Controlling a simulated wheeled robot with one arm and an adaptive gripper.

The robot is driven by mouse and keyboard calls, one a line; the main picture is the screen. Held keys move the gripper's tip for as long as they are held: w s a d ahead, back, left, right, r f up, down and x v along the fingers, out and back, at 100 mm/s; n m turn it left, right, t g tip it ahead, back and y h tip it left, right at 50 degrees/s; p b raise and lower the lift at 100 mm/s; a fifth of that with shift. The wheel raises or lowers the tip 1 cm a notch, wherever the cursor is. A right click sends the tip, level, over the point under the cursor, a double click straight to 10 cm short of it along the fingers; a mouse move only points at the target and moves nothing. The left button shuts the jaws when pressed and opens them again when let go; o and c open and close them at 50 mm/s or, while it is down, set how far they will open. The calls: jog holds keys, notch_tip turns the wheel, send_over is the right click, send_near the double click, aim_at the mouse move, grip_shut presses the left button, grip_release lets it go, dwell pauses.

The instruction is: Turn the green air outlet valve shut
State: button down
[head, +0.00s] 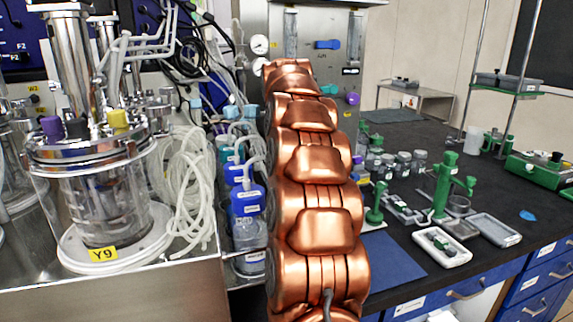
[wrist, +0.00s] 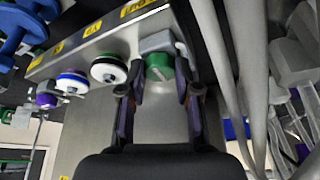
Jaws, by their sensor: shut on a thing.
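In the wrist view, the green valve knob (wrist: 160,67) sits on a grey fitting on a steel panel (wrist: 150,117). My gripper (wrist: 158,84) has one dark finger on each side of the knob and is shut on it. In the head view, my copper arm blocks the view of the gripper and the green knob.
Left of the knob in the wrist view are a white-and-green filter disc (wrist: 108,70), a blue-rimmed disc (wrist: 72,82) and a purple knob (wrist: 46,101). Pale tubes (wrist: 240,85) hang close on the right. A glass bioreactor (head: 105,195) stands left of my arm.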

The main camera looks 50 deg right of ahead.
jog(key=shift+r, duration=0.1)
jog(key=c, duration=0.8)
grip_release()
jog(key=v, duration=1.1)
jog(key=shift+a+r, duration=0.15)
jog(key=shift+r, duration=0.15)
jog(key=shift+s, duration=0.1)
